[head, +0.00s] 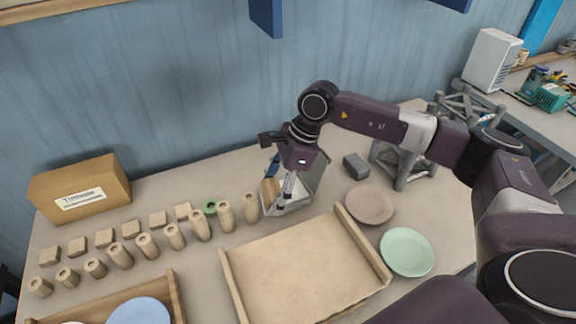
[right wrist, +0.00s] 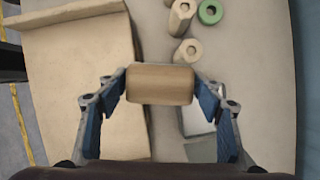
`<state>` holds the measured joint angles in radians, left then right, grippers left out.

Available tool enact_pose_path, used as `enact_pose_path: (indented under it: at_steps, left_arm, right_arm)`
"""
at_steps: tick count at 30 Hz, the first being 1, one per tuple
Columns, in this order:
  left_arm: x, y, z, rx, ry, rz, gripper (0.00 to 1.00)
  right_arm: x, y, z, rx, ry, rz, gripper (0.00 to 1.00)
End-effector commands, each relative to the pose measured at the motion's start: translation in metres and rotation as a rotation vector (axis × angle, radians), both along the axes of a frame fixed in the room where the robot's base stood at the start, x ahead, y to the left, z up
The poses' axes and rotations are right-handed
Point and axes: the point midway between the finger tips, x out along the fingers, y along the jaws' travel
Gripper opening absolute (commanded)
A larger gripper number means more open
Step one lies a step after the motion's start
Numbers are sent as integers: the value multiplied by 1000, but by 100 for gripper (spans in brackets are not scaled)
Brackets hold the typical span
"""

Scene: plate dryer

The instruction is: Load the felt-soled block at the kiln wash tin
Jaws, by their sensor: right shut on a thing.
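My right gripper (head: 278,194) is shut on a tan wooden block (head: 268,191). In the right wrist view the block (right wrist: 160,84) sits between the two blue-padded fingertips, its plain side up; no felt sole can be made out. An open grey metal tin (head: 292,209) with a raised lid stands behind and below the gripper, partly hidden by it. I cannot read a label, so I cannot tell whether it is the kiln wash tin. In the wrist view the tin (right wrist: 195,115) shows below and right of the block. My left gripper is not in view.
Wooden cylinders (head: 200,225) and small blocks (head: 104,238) stand in rows at left, with a green ring (head: 209,205). A wooden tray (head: 232,290) lies in front, plates (head: 407,252) to its right. A grey block (head: 356,166) and grey frame (head: 400,178) stand behind.

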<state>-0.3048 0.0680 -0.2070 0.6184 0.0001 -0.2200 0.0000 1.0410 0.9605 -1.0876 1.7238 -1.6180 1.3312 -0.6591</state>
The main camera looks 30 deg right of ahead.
Motion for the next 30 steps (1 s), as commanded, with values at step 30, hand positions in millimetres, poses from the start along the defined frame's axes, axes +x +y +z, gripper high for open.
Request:
enact_pose_path:
  at_steps: [30]
  left_arm:
    - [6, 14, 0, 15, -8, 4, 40]
  right_arm:
    - [84, -87, -33, 3, 5, -1380, 22]
